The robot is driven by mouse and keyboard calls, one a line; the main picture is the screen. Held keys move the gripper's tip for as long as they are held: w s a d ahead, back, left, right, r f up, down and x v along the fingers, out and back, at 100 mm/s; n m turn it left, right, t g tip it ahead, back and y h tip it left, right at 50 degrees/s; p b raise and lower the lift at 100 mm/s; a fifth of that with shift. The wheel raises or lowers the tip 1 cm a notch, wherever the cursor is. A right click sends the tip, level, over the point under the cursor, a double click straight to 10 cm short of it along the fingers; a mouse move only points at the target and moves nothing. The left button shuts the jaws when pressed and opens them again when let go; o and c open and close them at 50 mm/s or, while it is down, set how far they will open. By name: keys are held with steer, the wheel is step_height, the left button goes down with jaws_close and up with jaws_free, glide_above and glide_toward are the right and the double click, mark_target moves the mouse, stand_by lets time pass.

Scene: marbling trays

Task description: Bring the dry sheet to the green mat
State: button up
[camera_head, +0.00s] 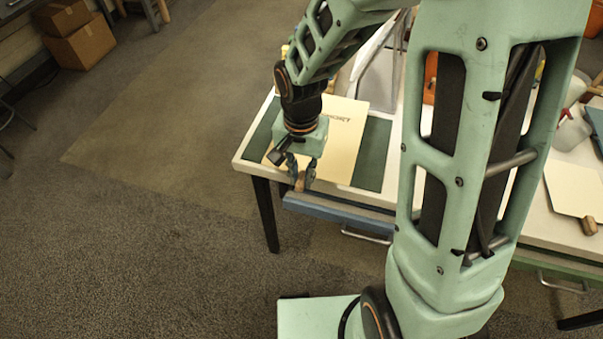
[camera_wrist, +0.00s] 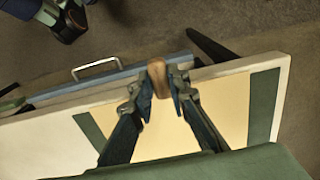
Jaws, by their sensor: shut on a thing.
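The cream sheet (camera_head: 342,150) lies over the middle of the green mat (camera_head: 372,155), with dark lettering near its far edge. Mat strips show on both sides of it. A wooden grip block (camera_head: 299,182) is at the sheet's front edge, by the table's front edge. My gripper (camera_head: 302,178) points down with its fingers shut on this block. The wrist view shows the block (camera_wrist: 158,78) between the fingertips (camera_wrist: 160,88), the sheet (camera_wrist: 222,108) behind it, and mat strips (camera_wrist: 262,105) either side. I cannot tell whether the sheet fully touches the mat.
A blue drawer front (camera_head: 335,208) with a metal handle (camera_head: 367,236) is just below the block. Another cream sheet (camera_head: 574,188) with a wooden block (camera_head: 589,226) lies at the right. A spray bottle (camera_head: 571,132) stands behind it. Open floor lies left of the table.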

steer(key=shift+f+b, duration=1.7)
steer(key=shift+f, duration=0.6)
steer(key=o, duration=0.9)
steer(key=shift+o, duration=0.4)
steer(key=o, duration=0.4)
steer(key=shift+c, duration=0.2)
steer(key=shift+r, duration=0.15)
steer(key=shift+r+p, duration=2.75)
steer(key=shift+r, duration=0.7)
